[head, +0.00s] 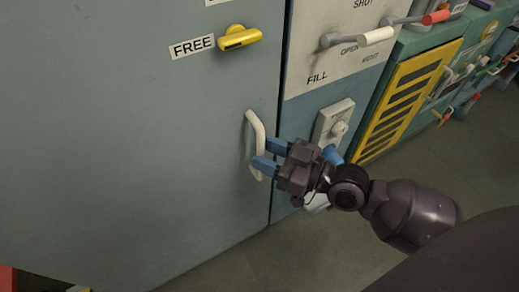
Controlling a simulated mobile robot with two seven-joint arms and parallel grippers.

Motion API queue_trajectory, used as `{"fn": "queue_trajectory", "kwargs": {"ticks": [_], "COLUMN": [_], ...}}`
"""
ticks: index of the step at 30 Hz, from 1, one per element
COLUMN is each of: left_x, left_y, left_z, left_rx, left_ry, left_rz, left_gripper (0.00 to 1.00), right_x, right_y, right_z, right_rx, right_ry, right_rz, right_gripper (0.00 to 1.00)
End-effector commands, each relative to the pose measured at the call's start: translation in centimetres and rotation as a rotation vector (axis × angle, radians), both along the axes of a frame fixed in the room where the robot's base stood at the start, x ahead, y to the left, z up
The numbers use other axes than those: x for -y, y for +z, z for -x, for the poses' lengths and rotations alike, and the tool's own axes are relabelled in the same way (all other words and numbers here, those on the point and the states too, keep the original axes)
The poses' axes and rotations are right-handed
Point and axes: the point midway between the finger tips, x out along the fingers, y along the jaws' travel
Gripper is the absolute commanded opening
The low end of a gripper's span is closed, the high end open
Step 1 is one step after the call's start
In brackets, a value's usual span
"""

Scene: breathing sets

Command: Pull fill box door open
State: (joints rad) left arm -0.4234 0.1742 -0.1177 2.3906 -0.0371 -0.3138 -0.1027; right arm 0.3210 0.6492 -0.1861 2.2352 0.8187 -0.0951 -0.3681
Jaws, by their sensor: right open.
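The fill box door (130,150) is a large grey-blue panel that fills the left and middle of the head view. It looks closed, with its right edge along a dark vertical seam. A pale curved handle (250,124) stands upright near that edge. My right gripper (264,155) reaches in from the right. Its blue fingers are apart, with their tips at the handle's middle and lower part. I cannot tell whether they touch it. Part of the handle is hidden behind the fingers. My left gripper is not in view.
A yellow latch (240,38) beside a FREE label (192,46) is above the handle. Right of the seam are a white FILL panel (325,60) with a white-tipped lever (375,37), a switch box (335,120) and a yellow grille (405,100). Floor (300,250) is clear below.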

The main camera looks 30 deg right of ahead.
Motion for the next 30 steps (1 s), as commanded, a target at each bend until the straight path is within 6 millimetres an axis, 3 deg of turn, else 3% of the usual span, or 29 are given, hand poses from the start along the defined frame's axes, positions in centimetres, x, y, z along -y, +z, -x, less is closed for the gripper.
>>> {"fn": "queue_trajectory", "kwargs": {"ticks": [6, 16, 24, 30], "left_x": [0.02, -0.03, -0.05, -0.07], "left_y": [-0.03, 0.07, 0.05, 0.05], "left_z": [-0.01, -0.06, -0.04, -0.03], "left_rx": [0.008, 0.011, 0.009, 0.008], "left_ry": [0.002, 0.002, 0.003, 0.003], "left_rz": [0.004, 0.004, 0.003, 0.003], "left_gripper": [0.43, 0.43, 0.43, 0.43], "right_x": [-0.90, -1.00, -0.99, -0.98], "right_y": [0.01, 0.03, 0.02, 0.02], "right_z": [-1.20, -1.36, -1.34, -1.35], "right_rx": [0.000, 0.001, 0.000, 0.000], "right_ry": [0.000, 0.000, 0.000, 0.000], "right_rz": [0.000, 0.001, 0.000, 0.000], "right_gripper": [0.41, 0.41, 0.00, 0.00]}}
